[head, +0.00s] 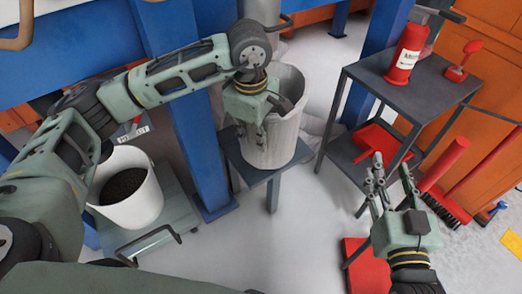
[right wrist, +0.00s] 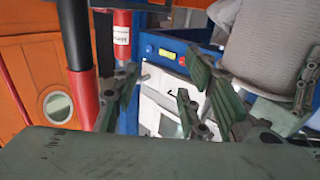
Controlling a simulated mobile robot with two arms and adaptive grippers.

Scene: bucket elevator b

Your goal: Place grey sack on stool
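The grey sack (head: 285,140) stands upright with its mouth open on the small dark grey stool (head: 272,174), in the middle of the head view. Its woven side also shows at the top right of the right wrist view (right wrist: 280,48). My left gripper (head: 254,134) points down at the sack's upper left side, overlapping its rim. Whether its fingers pinch the sack or are only beside it is unclear. My right gripper (head: 392,163) has its fingers spread and empty, well to the right of the stool.
A white bucket of dark grains (head: 142,207) stands on a platform cart at left. A blue post (head: 196,150) rises left of the stool. At right, a metal side table (head: 415,97) carries a red extinguisher (head: 404,55). A red broom (head: 445,165) stands beyond my right gripper.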

